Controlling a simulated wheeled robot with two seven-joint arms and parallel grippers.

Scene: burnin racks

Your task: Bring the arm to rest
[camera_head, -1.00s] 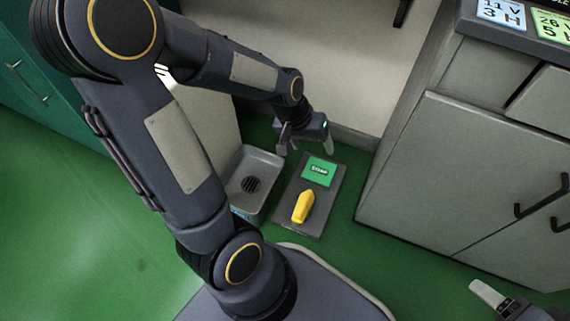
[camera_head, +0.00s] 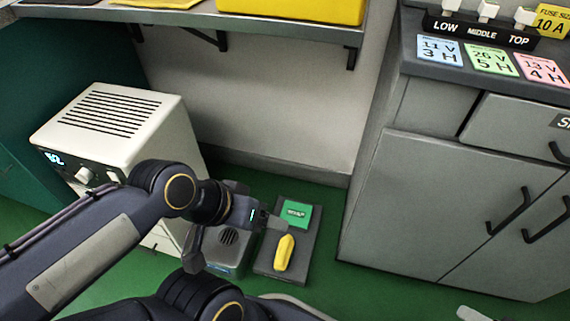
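My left arm comes in from the left, with its gripper (camera_head: 235,238) low over the floor area in the middle. Its two fingers look spread, with nothing seen between them. One finger reaches toward a dark grey board (camera_head: 301,250) that carries a green labelled panel (camera_head: 296,213) and a yellow handle-like piece (camera_head: 284,253). I cannot tell whether the finger touches the board. Only a pale fingertip of my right gripper (camera_head: 468,313) shows at the bottom edge on the right, so its opening is hidden.
A white vented unit (camera_head: 110,112) stands left. A grey cabinet (camera_head: 440,205) fills the right, with switches and coloured cards on top. A shelf (camera_head: 270,28) bears yellow bins. Green floor shows between.

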